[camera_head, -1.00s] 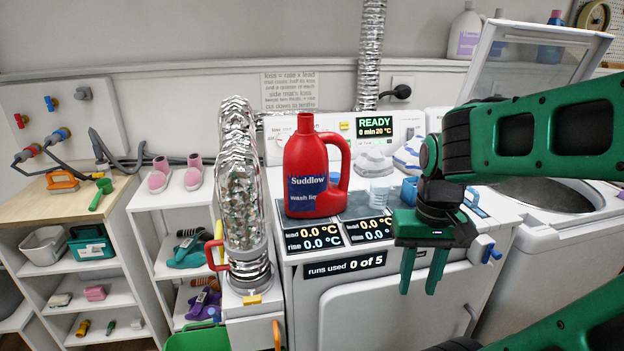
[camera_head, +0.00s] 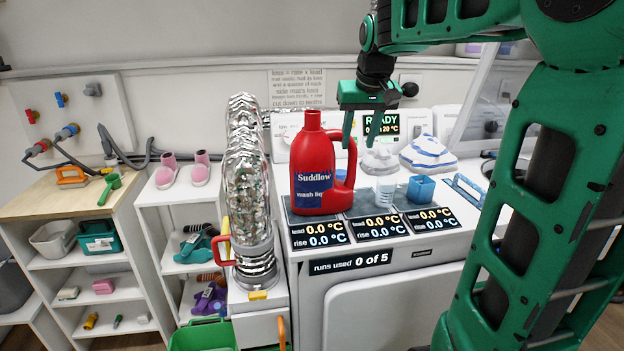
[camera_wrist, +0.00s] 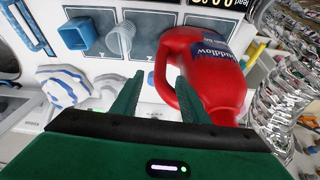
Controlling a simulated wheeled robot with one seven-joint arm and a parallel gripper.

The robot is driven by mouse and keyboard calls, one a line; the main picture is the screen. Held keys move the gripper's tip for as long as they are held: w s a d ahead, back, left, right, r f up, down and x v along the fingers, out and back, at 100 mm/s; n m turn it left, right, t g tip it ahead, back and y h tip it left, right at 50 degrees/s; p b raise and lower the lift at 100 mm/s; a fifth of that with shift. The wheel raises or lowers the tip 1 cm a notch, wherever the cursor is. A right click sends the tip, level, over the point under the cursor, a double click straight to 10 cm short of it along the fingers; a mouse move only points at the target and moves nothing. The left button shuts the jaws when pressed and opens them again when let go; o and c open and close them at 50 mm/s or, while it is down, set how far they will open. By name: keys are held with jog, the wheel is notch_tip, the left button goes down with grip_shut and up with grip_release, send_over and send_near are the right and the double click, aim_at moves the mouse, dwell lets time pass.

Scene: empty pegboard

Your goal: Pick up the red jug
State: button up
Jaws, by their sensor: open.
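The red jug (camera_head: 313,172) with a blue "Suddlow" label stands upright on the left end of the white machine top. Its handle is on the right side. It also shows in the wrist view (camera_wrist: 222,70), to the right of centre, beside the right finger. My gripper (camera_head: 370,137) is open and points down, just right of the jug's neck and above its handle. I cannot tell whether the right finger touches the jug.
A clear beaker (camera_head: 386,190) and a blue cup (camera_head: 420,189) stand right of the jug. Folded cloths (camera_head: 427,153) lie behind them. A silver foil duct (camera_head: 246,185) rises close on the left. Display panels (camera_head: 378,225) line the machine's front edge.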

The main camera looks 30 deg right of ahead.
aim_at(350, 165)
jog(key=x, duration=1)
jog(key=shift+w+a+f, duration=0.1)
jog(key=shift+a+f, duration=0.05)
jog(key=shift+f, duration=0.05)
jog(key=c, duration=1)
grip_shut()
jog(key=shift+w+r, duration=0.1)
